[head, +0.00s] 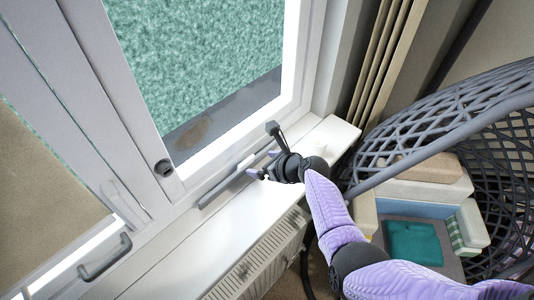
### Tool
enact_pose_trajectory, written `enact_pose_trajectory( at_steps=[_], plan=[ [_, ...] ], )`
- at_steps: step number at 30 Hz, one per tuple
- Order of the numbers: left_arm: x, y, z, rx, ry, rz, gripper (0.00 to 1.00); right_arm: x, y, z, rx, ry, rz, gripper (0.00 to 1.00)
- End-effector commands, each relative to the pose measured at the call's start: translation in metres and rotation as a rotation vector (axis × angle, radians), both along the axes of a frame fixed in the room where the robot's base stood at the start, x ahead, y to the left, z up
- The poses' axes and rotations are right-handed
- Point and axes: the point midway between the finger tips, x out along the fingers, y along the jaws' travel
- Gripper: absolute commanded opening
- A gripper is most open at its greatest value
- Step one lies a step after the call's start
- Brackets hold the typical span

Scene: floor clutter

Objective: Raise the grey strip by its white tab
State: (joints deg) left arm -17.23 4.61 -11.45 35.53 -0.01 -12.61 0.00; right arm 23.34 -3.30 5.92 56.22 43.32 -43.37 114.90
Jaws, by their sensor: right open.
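A thin grey strip (228,184) lies slantwise along the back of the white sill, close to the window frame. Its far end runs behind my right gripper. My right gripper (263,164) is above the sill, with its two pale purple fingertips apart, one on each side of the strip's far part. It looks empty. I cannot tell whether the fingers touch the strip. My left gripper is not in view.
The white sill (200,245) has bare room at the left. A radiator (262,262) is below. A grey lattice chair (440,120) with cushions stands at the right, close to my right arm.

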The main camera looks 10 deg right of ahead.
Motion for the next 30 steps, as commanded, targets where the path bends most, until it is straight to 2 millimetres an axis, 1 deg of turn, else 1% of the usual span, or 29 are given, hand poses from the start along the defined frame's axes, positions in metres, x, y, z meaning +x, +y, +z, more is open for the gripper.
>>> enact_pose_trajectory(
  at_steps=[1,5,13,14,15,17,18,20,21,23,24,26,27,28,30],
  plan=[
    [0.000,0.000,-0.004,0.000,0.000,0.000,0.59,-0.003,-0.002,-0.002,-0.001,0.000,-0.001,1.00],
    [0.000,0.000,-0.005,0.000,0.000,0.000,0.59,-0.009,-0.006,0.003,-0.002,0.002,-0.001,1.00],
    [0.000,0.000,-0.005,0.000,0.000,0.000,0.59,-0.010,-0.007,0.005,-0.002,0.004,-0.002,1.00],
    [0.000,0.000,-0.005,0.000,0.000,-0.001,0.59,-0.010,-0.007,0.005,-0.002,0.003,-0.001,0.96],
    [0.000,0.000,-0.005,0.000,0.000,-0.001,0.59,-0.011,-0.007,0.004,-0.016,-0.002,0.009,0.87],
    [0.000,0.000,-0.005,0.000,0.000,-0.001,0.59,-0.022,-0.010,0.000,-0.104,-0.032,0.079,0.75],
    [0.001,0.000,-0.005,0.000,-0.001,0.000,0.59,-0.035,-0.014,-0.004,-0.216,-0.070,0.173,0.66],
    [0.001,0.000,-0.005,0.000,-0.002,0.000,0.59,-0.063,-0.020,-0.011,-0.436,-0.144,0.374,0.53],
    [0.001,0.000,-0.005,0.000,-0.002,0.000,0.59,-0.083,-0.024,-0.015,-0.589,-0.192,0.527,0.45],
    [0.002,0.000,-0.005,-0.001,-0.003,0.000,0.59,-0.113,-0.031,-0.016,-0.793,-0.259,0.752,0.32],
    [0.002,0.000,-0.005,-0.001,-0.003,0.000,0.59,-0.130,-0.034,-0.016,-0.905,-0.297,0.892,0.24],
    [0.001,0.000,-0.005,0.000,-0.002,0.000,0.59,-0.154,-0.039,-0.014,-1.050,-0.346,1.086,0.11],
    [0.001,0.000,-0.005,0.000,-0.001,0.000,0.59,-0.169,-0.042,-0.012,-1.132,-0.377,1.208,0.03],
    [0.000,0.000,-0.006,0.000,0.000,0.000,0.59,-0.179,-0.044,-0.010,-1.187,-0.397,1.297,0.00],
    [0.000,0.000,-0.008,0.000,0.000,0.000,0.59,-0.203,-0.049,-0.008,-1.297,-0.442,1.499,0.00]
  ],
)
